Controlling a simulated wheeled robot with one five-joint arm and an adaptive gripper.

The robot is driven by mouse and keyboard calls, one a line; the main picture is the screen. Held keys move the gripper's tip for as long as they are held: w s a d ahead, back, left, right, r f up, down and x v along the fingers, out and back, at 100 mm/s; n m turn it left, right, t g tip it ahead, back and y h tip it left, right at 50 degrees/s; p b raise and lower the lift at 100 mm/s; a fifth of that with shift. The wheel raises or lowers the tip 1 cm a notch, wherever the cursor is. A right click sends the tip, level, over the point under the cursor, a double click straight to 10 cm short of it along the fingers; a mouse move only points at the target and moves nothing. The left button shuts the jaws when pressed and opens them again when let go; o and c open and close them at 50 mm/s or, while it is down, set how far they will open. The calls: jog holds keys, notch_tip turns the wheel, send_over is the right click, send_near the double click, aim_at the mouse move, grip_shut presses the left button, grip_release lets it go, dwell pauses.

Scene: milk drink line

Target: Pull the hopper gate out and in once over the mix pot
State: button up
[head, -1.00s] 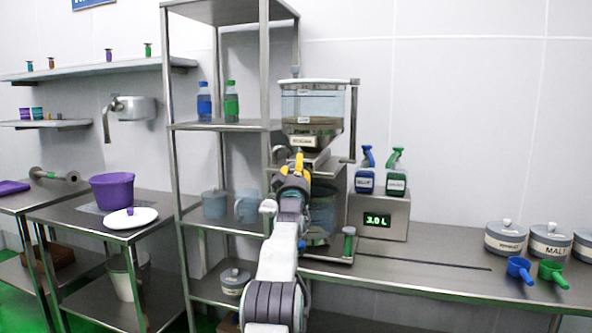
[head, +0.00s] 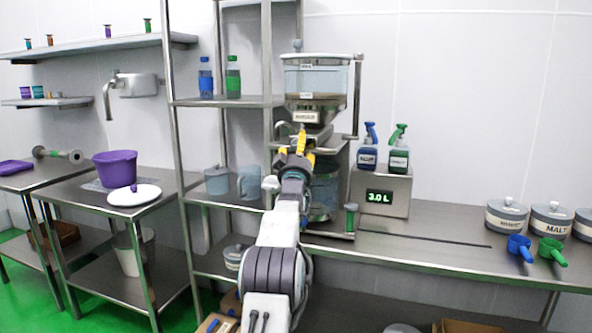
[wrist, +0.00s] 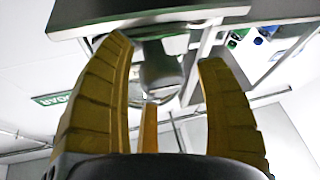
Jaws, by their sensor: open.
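The mix pot (head: 325,190) is a bluish clear vessel below, largely covered by my arm. My gripper (head: 297,152) is open with yellow fingers, in front of the gate. In the wrist view, a rounded grey piece (wrist: 160,72) shows beyond and between the spread fingers (wrist: 164,95); I cannot tell whether they touch it.
Two spray bottles (head: 383,147) stand on a scale (head: 381,190) reading 3.0 L to the right. A steel rack (head: 180,150) with bottles and jugs stands close on the left. Lidded tubs and scoops sit far right.

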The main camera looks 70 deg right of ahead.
jog(key=v, duration=1)
dwell(0.3)
dwell(1.4)
